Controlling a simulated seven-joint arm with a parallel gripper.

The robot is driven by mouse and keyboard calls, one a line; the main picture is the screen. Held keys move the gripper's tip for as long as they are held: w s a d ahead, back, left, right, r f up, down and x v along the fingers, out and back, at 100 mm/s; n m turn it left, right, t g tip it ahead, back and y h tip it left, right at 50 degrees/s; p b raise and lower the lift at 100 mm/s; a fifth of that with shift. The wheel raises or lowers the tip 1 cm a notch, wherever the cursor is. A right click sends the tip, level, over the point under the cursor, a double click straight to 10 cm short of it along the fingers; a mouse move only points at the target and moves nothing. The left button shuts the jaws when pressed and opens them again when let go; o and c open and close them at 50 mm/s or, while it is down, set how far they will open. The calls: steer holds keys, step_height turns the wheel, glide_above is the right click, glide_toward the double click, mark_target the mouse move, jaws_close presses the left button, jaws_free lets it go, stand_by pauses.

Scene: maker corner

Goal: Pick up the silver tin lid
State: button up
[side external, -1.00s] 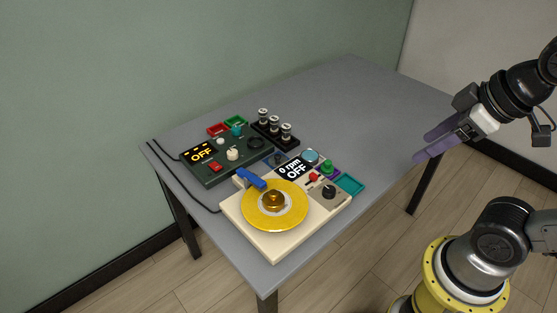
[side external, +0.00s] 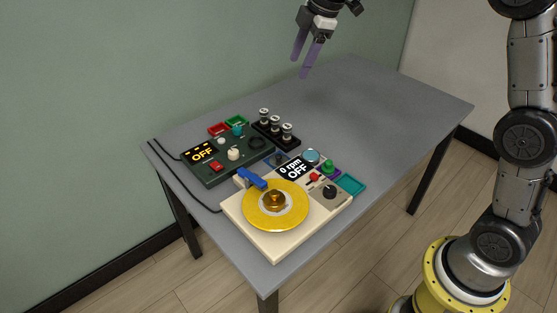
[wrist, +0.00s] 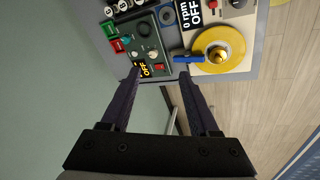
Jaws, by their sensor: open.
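A small round pale blue-grey disc (side external: 311,156) lies behind the cream turntable unit in the side view. It may be the silver tin lid, but it is too small to be sure. I cannot make it out in the wrist view. My gripper (side external: 300,67) is open and empty, high above the far side of the table. Its two purple fingers point down, well apart from everything on the table. In the wrist view, the open fingers (wrist: 161,72) show with the devices beyond them.
The cream unit (side external: 275,245) carries a yellow disc (side external: 260,217) and a blue arm (side external: 251,179). Beside it are a dark green control box (side external: 222,173), a black rack (side external: 270,136) with three spools, and small coloured trays, including teal (side external: 349,184). The grey table's (side external: 385,115) right side is clear.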

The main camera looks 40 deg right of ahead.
steer(key=w+d+f+g, duration=0.1)
steer(key=w+f, duration=0.5)
steer(key=f, duration=0.1)
steer(key=g, duration=0.2)
glide_above(279, 155)
steer(key=f, duration=2.1)
steer(key=shift+s+d+f, duration=0.1)
steer(key=shift+s+d, duration=0.1)
steer(key=shift+d, duration=0.15)
steer(key=shift+w+a+f, duration=0.1)
steer(key=shift+a+f, duration=0.1)
steer(key=shift+f, duration=1.3)
steer(key=shift+a+f, duration=0.2)
steer(key=shift+f, duration=1.25)
jaws_close()
